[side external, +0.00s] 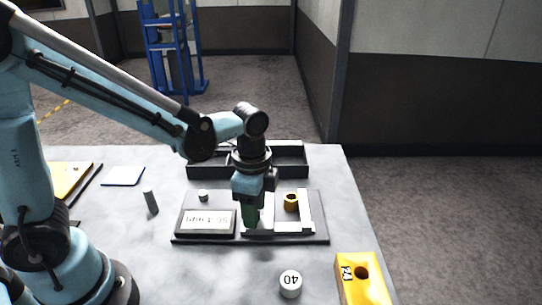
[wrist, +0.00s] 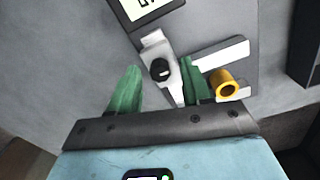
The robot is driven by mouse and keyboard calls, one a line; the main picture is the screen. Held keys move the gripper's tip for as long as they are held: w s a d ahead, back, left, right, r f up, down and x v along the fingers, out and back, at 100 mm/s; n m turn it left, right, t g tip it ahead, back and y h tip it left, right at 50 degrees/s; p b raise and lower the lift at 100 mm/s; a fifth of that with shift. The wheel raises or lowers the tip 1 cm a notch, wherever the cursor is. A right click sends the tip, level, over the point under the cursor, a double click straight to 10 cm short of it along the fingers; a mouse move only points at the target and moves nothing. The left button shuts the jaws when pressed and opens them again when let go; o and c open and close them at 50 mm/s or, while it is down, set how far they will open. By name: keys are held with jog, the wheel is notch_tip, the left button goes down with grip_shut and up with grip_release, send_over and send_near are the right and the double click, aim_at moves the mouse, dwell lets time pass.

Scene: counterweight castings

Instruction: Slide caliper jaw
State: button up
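A caliper fixture lies on a dark board (side external: 320,240) on the table, with a pale display plate (side external: 207,222) at its left and a white fixed jaw (side external: 306,208) at its right. A brass ring (side external: 291,203) stands beside the fixed jaw; it also shows in the wrist view (wrist: 223,83). The pale sliding jaw with a black knob (wrist: 160,70) shows in the wrist view. My gripper (side external: 251,222) is low over the board, left of the ring. Its green fingers are apart, on either side of the sliding jaw, the right finger nearer to it. Side-view fingertip contact is unclear.
A dark divided tray (side external: 290,149) stands behind the board. A white weight marked 40 (side external: 290,284) and a yellow block with a hole (side external: 359,278) are in front. A grey cylinder (side external: 151,202) and a blue-edged card (side external: 123,176) are left. The front-left tabletop is clear.

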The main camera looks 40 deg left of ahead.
notch_tip(320, 180, up, 12)
dwell(0.9)
jog(key=s+a+f+n+t, duration=0.3)
jog(key=a+n+t, duration=0.4)
jog(key=n, duration=0.5)
jog(key=shift+s+a+f, duration=0.15)
jog(key=shift+s+f, duration=0.1)
jog(key=shift+s, duration=0.1)
